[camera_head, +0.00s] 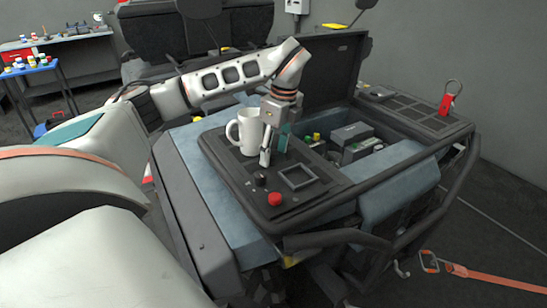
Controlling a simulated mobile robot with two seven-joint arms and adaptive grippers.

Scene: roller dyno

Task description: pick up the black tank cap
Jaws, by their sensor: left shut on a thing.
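The black tank cap (261,180) is a small dark round piece just below the fingertips, over the dark panel on the machine's rear deck. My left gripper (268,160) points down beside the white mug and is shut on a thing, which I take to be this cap. The exact contact at the fingertips is too small to make out. A red cap (275,199) sits on the panel just in front of the black one. My right gripper is not in view.
A white mug (247,132) stands upright very close to the left gripper. A raised square frame (298,177) lies right of the caps. An open bin with grey boxes (351,135) and a raised dark lid (335,70) are behind. Black tubular bars (445,190) edge the right side.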

